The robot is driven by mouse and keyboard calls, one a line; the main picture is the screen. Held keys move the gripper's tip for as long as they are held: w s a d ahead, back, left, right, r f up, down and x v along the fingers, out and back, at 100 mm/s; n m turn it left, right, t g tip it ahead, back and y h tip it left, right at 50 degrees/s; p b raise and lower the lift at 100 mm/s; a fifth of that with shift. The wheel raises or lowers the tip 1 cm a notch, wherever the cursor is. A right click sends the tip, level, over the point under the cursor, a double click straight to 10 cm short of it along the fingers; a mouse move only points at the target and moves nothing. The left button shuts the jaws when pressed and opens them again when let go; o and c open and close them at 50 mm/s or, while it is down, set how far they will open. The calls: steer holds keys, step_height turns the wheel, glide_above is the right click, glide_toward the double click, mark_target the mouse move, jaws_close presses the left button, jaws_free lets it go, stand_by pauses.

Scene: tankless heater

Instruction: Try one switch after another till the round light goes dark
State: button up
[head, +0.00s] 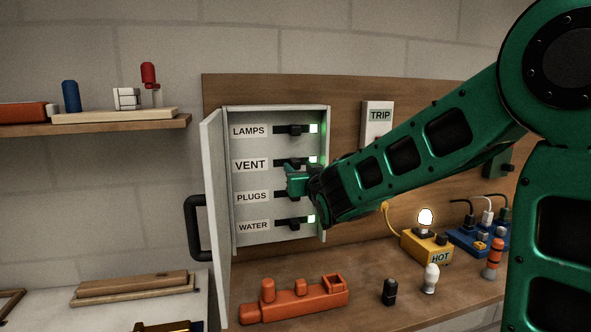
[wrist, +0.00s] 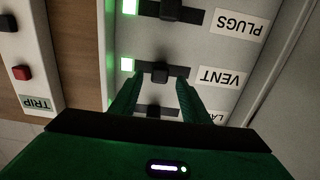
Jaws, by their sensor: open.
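An open grey breaker box (head: 280,109) holds a column of black switches labelled LAMPS, VENT, PLUGS and WATER. The LAMPS switch (head: 294,129), VENT switch (wrist: 160,72), PLUGS switch (wrist: 171,10) and WATER switch (head: 292,222) each have a lit green indicator beside them. The round light (head: 426,216) glows white on a yellow box marked HOT. My gripper (wrist: 157,84) is open, its fingertips close to the VENT switch in the upside-down wrist view; contact cannot be told.
The box door (head: 214,200) stands open at left, with a black handle (head: 196,228). A TRIP box (head: 377,124) with a red button (wrist: 20,72) is on the board at right.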

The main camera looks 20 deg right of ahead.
mark_target(297, 165)
steer(key=shift+w, duration=1.55)
